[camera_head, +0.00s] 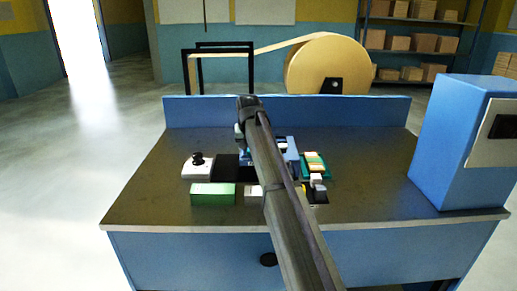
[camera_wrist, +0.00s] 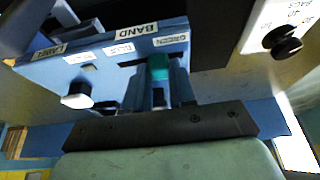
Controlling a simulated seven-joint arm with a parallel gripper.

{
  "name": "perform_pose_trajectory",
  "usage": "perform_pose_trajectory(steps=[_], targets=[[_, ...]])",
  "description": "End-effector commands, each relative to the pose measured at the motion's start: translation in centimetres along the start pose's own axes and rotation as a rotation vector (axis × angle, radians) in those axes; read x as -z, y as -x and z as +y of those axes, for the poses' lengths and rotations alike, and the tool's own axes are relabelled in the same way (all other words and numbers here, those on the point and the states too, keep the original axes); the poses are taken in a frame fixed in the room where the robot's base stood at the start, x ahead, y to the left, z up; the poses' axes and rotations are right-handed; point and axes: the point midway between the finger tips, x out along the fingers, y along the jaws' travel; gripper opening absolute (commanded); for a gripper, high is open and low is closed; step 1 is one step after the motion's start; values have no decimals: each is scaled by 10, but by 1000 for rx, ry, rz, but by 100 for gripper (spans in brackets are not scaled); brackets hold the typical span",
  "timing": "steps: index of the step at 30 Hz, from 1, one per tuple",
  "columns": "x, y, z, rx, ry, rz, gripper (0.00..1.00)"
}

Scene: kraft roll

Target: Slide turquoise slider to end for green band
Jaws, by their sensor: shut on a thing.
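The turquoise slider (camera_wrist: 158,67) shows in the wrist view on a blue panel (camera_wrist: 200,50), under the label GREEN (camera_wrist: 171,40). My gripper (camera_wrist: 158,84) is shut on the slider. A dark slot shows to the left of the slider, towards the label BLUE (camera_wrist: 119,49). The slider seems close to the GREEN end, but I cannot tell whether it touches the slot's end. The label BAND (camera_wrist: 137,31) sits above. In the head view the blue panel box (camera_head: 291,152) is partly hidden behind my arm, and the slider and fingertips are hidden.
A white box with a black knob (camera_head: 197,166), a green block (camera_head: 212,194) and a tray of colored pieces (camera_head: 316,163) stand around the panel. A blue cabinet (camera_head: 455,145) is at right. The front table is mostly clear.

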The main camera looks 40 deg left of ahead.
Motion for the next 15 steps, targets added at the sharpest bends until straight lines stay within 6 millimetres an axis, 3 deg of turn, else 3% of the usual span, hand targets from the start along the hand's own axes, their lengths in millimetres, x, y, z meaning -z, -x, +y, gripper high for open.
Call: perform_pose_trajectory(steps=[3, 11, 12, 15], targets=[[1, 0, -20, 0, 1, -1, 0], [0, 0, -23, 3, 0, -1, 0], [0, 0, -23, 3, 0, -1, 26], [0, 0, -23, 4, 0, 0, 35]])
